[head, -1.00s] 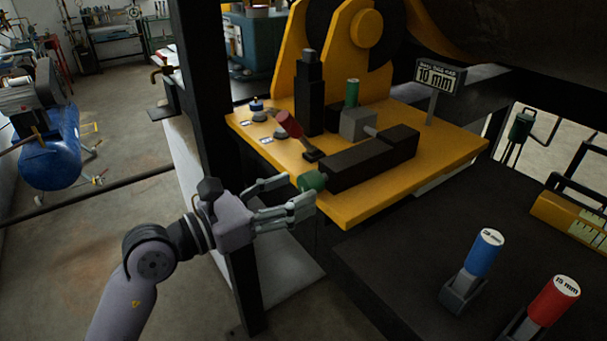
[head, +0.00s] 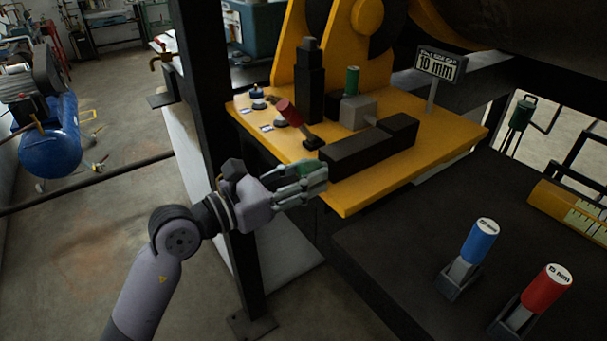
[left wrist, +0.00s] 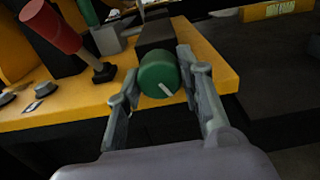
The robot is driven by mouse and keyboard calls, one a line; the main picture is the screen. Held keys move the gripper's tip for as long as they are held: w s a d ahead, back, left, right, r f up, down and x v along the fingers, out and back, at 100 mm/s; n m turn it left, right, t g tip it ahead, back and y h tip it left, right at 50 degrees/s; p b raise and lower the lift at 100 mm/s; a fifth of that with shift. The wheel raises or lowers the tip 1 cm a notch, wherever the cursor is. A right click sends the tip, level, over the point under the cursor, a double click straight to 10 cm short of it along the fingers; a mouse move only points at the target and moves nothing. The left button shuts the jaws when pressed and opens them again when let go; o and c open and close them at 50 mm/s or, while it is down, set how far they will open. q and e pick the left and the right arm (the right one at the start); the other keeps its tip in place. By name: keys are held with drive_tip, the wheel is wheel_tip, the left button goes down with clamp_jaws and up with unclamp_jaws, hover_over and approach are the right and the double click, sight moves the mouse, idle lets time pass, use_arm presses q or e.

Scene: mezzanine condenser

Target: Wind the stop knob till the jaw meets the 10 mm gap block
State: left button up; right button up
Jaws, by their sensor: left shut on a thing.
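The green stop knob (head: 306,167) is at the near end of a black rail (head: 360,152) on the yellow plate. My left gripper (head: 308,177) is shut on it. In the left wrist view the knob (left wrist: 158,72) sits between the two fingers, its white mark pointing to lower right. A grey block (head: 358,112) behind the rail has a green-handled piece (head: 352,80) upright at it, with no readable label. A thin rod runs from the grey block toward the black end block (head: 399,128); I cannot tell which part is the jaw. A sign (head: 440,63) reads 10 mm.
A black post (head: 205,110) stands close beyond my left arm.

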use_arm(q)
drive_tip(key=c, duration=0.5)
drive_tip(key=shift+r+n+p, duration=0.1)
drive_tip(key=shift+n+p, duration=0.5)
drive_tip(key=shift+p, duration=0.1)
drive_tip(key=o, duration=1.2)
drive_tip(key=v, duration=1.2)
